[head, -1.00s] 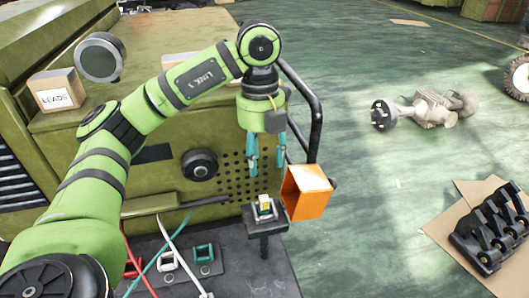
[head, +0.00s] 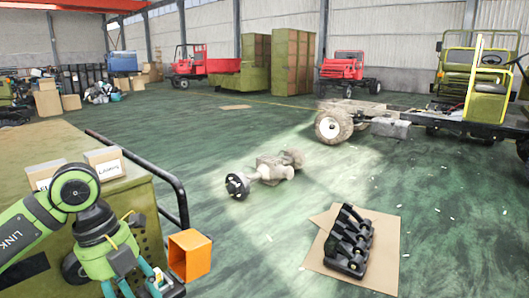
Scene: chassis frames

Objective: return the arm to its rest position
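My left arm comes in at the lower left, in green with dark bands. Its gripper (head: 128,288) hangs downward at the bottom edge beside the green machine cabinet (head: 150,225). Its teal fingers stand apart, with nothing seen between them; their tips are close to or past the picture's lower edge. A small pale yellow-white block (head: 160,281) on a dark stand is just right of the fingers, partly hidden. I cannot tell whether they touch. My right arm and gripper are not in view.
A black rail (head: 165,178) and an orange open box (head: 190,255) are right of the arm. Cardboard boxes (head: 105,162) stand on the cabinet. An axle part (head: 265,172) and a black engine-like part (head: 348,243) on cardboard lie on the floor. Vehicles are farther back; open floor lies between.

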